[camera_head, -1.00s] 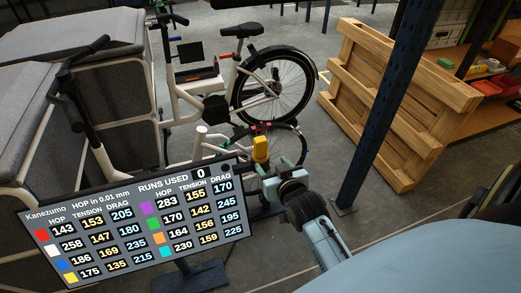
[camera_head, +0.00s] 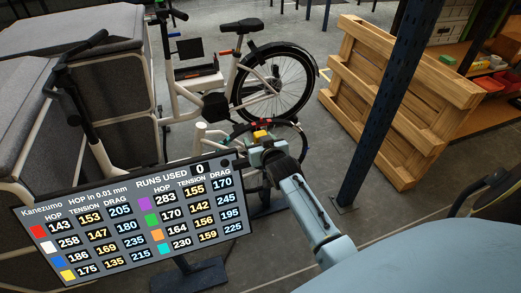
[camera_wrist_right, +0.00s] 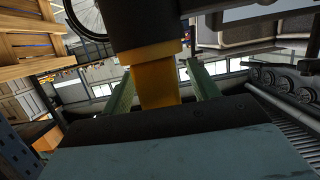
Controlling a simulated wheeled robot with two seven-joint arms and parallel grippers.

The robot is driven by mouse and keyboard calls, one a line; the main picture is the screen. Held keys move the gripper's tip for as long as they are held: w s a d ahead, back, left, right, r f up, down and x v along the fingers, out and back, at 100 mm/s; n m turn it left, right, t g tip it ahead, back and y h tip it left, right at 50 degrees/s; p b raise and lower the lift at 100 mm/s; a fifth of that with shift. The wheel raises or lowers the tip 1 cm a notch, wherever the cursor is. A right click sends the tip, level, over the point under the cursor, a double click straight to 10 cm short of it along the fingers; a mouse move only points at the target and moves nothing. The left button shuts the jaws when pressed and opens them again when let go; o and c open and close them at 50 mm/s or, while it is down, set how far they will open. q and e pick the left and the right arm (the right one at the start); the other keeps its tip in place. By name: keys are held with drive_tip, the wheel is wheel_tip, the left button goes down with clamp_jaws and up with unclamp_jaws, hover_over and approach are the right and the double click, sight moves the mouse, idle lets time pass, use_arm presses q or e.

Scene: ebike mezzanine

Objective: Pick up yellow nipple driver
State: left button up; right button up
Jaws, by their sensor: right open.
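The yellow nipple driver (camera_head: 260,134) shows as a small yellow block at the wheel stand in the head view, its lower part hidden by my right gripper (camera_head: 262,147). In the right wrist view a yellow-orange block (camera_wrist_right: 156,84), which looks like the driver, stands between the two green fingers of my right gripper (camera_wrist_right: 162,90). The fingers are open, with a visible gap on each side of the block. A dark, wide part covers the block's upper end. My left gripper is not in view.
A bicycle wheel (camera_head: 301,139) on a stand is close behind my right gripper. The display board (camera_head: 140,218) stands just left of my right arm. A white e-bike (camera_head: 243,84) is behind. A wooden pallet (camera_head: 400,110) and blue post (camera_head: 375,130) stand to the right.

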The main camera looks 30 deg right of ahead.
drive_tip(key=shift+w, duration=0.25)
drive_tip(key=shift+c, duration=0.4)
drive_tip(key=c, duration=1.2)
clamp_jaws()
drive_tip(key=shift+r, duration=0.1)
